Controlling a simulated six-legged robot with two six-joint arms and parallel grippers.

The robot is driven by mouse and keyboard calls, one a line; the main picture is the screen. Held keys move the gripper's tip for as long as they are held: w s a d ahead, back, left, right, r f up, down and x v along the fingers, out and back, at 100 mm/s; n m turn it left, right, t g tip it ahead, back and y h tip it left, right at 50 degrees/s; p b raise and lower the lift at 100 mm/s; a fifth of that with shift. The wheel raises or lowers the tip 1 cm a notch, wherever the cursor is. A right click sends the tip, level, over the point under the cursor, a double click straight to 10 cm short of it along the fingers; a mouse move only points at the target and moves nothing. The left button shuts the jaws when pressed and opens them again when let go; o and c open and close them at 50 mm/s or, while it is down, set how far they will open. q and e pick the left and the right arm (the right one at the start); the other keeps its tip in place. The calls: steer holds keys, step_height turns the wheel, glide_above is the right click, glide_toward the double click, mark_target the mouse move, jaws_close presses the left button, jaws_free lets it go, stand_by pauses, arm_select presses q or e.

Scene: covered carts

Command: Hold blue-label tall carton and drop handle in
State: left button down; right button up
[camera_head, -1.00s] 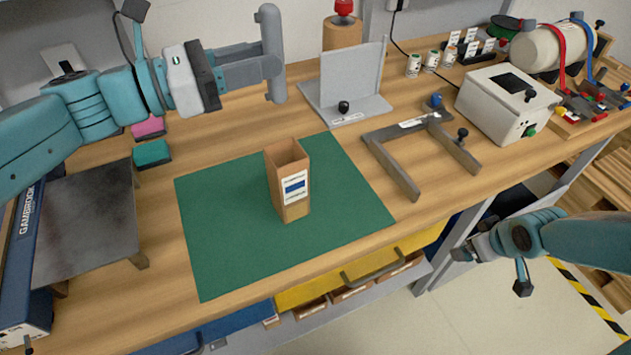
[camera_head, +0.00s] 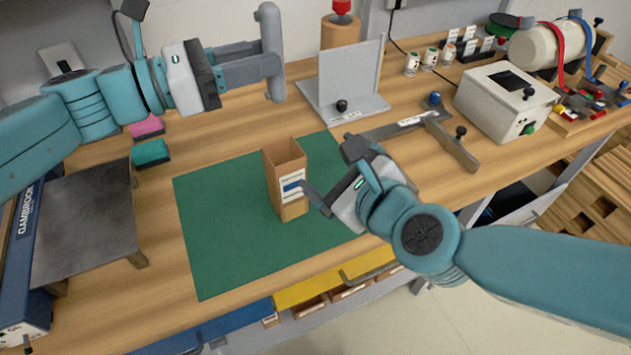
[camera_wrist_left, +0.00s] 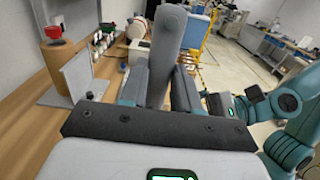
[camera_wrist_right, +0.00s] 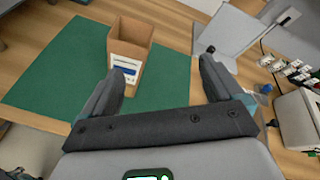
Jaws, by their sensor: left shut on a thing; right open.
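The blue-label tall carton (camera_head: 287,180) stands upright and open-topped on the green mat (camera_head: 220,245). It also shows in the right wrist view (camera_wrist_right: 128,50), left of centre. My left gripper (camera_head: 268,66) is shut on a grey handle (camera_head: 271,40), held above the table behind the carton; the handle also shows in the left wrist view (camera_wrist_left: 167,50). My right gripper (camera_head: 325,175) is open and empty, close to the carton's right side. In the right wrist view its fingers (camera_wrist_right: 160,80) are spread, the left one overlapping the carton's lower edge. I cannot tell whether they touch.
A grey angled stand (camera_head: 350,85) stands behind the mat. A dark plate (camera_head: 85,230) is at left, near pink and green blocks (camera_head: 150,152).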

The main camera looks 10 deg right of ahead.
mark_target(278, 153)
steer(key=s+a+m, duration=0.3)
steer(key=a+m, duration=0.1)
steer(key=m, duration=0.2)
steer(key=x, duration=1.1)
steer(key=shift+w+d+f, duration=0.1)
steer(key=shift+w+f, duration=0.1)
steer(key=shift+w, duration=0.15)
steer(key=shift+s, duration=0.1)
steer(key=shift+c, duration=0.3)
steer(key=c, duration=1)
